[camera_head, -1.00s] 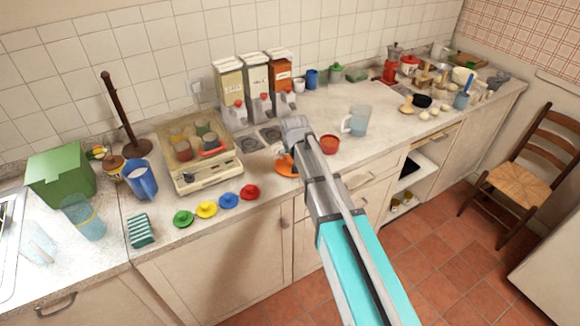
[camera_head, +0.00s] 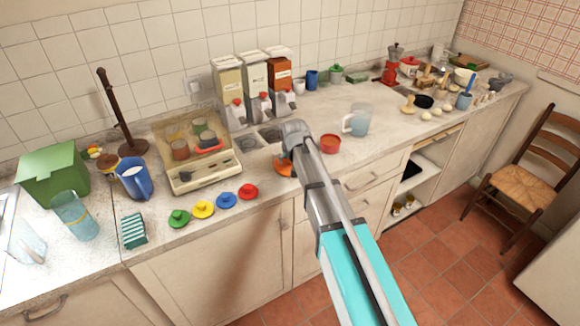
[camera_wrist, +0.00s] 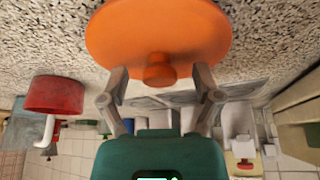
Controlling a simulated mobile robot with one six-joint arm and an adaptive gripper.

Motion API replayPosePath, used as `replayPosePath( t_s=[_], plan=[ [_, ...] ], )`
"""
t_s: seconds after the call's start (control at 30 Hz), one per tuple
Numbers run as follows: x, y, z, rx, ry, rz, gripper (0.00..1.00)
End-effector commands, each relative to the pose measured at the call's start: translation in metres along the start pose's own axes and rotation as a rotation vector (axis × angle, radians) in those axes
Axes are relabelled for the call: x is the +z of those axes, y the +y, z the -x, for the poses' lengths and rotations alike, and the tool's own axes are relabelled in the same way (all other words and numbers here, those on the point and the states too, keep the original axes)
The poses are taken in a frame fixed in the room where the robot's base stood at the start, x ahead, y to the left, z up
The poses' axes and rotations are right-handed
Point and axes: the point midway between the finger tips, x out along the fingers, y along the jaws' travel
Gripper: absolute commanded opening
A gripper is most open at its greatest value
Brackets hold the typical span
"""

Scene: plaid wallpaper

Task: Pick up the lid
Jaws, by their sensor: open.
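An orange lid (camera_head: 283,168) with a round knob lies near the front of the counter, partly hidden by my gripper (camera_head: 291,153). In the wrist view the orange lid (camera_wrist: 158,30) fills the top middle, its knob pointing toward my gripper (camera_wrist: 160,80). My gripper is open, with one finger on each side of the knob and a gap to both. Green (camera_head: 179,218), yellow (camera_head: 203,209), blue (camera_head: 227,200) and red (camera_head: 248,191) lids lie in a row to the left.
A scale-like appliance (camera_head: 205,178) stands to the left, and dispensers (camera_head: 257,90) stand behind. The counter's front edge is close.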

Motion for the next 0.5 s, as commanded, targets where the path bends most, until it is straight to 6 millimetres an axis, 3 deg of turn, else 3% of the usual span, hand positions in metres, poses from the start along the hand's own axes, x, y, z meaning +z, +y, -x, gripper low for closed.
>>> replayPosePath(
  t_s=[0.33,0.5],
  plan=[
    [0.0001,-0.0002,0.0001,0.0,0.0,0.0,0.82],
    [0.0001,-0.0002,0.0001,0.0,0.0,0.0,0.52]
  ],
)
